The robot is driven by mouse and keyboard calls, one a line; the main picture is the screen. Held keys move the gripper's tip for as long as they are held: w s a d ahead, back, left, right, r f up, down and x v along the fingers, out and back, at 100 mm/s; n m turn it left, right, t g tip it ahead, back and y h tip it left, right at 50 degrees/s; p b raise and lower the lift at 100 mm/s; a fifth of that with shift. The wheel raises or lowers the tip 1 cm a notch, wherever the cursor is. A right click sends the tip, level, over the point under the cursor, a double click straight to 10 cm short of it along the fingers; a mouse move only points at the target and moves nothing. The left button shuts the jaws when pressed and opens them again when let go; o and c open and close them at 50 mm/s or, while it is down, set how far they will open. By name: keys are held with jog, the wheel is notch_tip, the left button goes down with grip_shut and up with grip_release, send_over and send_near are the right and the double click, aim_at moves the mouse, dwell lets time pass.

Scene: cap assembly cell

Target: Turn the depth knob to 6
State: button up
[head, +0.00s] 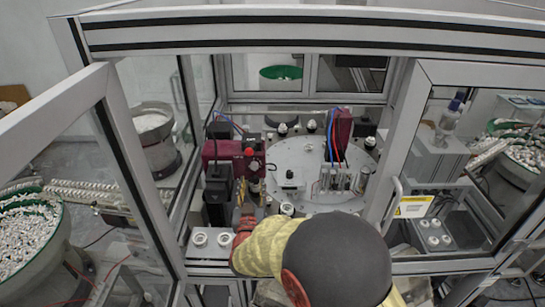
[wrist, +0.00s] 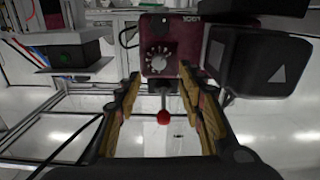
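A pale round knob with marks around it (wrist: 159,58) sits on the face of a dark red block (wrist: 183,70) in the wrist view. I take it for the depth knob; its setting is too small to read. My gripper (wrist: 160,86) is open, its yellowish fingers apart on either side, short of the knob and not touching it. A lever with a red ball end (wrist: 163,117) stands between the fingers. In the head view, the red block (head: 222,150) is left of the round plate, and my gripper (head: 240,197) is in front of it, partly hidden by my arm.
The round plate (head: 290,155) carries several fixtures. Metal frame posts (head: 130,150) flank the opening.

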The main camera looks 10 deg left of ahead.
aim_at(254, 168)
jog(key=p+x, duration=0.1)
jog(key=x, duration=0.6)
jog(key=shift+w+r+p, duration=0.1)
jog(key=shift+w+p, duration=0.2)
jog(key=shift+w, duration=0.1)
jog(key=shift+c, duration=1.1)
jog(key=c, duration=0.8)
